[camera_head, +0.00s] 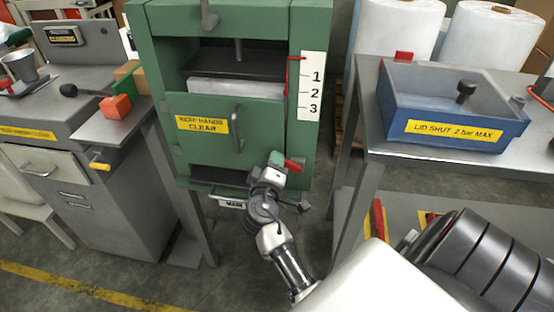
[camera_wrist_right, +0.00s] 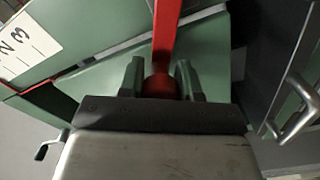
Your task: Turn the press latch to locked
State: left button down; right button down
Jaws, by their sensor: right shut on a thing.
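The green press (camera_head: 165,60) stands in the middle of the head view. Its front panel (camera_head: 215,150) carries a yellow "KEEP HANDS CLEAR" label and a grey handle (camera_head: 238,130). The red press latch (camera_head: 294,165) shows at the panel's lower right, partly hidden by my right gripper (camera_head: 277,160). In the right wrist view the latch's red lever (camera_wrist_right: 167,35) runs up between the two green fingers, and my right gripper (camera_wrist_right: 160,82) is shut on it. The latch's mounting is hidden. My left gripper is not in view.
A white scale (camera_head: 312,85) marked 1, 2, 3 with a red pointer is on the press's right post. A blue tray (camera_head: 400,118) sits on the right bench. A grey cabinet (camera_head: 105,190) with an orange block (camera_head: 115,106) stands left.

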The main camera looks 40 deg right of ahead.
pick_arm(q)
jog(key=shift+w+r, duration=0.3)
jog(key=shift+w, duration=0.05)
pick_arm(e)
jog(key=shift+w+a+f+n, duration=0.15)
jog(key=shift+f+n, duration=0.65)
jog(key=shift+n, duration=0.65)
jog(key=shift+w+a+f+n, duration=0.15)
jog(key=shift+f+n, duration=0.6)
jog(key=shift+n, duration=0.7)
jog(key=c, duration=0.8)
grip_release()
jog(key=shift+f, duration=0.1)
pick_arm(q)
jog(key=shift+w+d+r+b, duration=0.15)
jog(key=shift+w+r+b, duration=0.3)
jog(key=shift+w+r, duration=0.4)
pick_arm(e)
jog(key=v, duration=1)
jog(key=shift+s+a, duration=0.2)
jog(key=shift+a, duration=0.05)
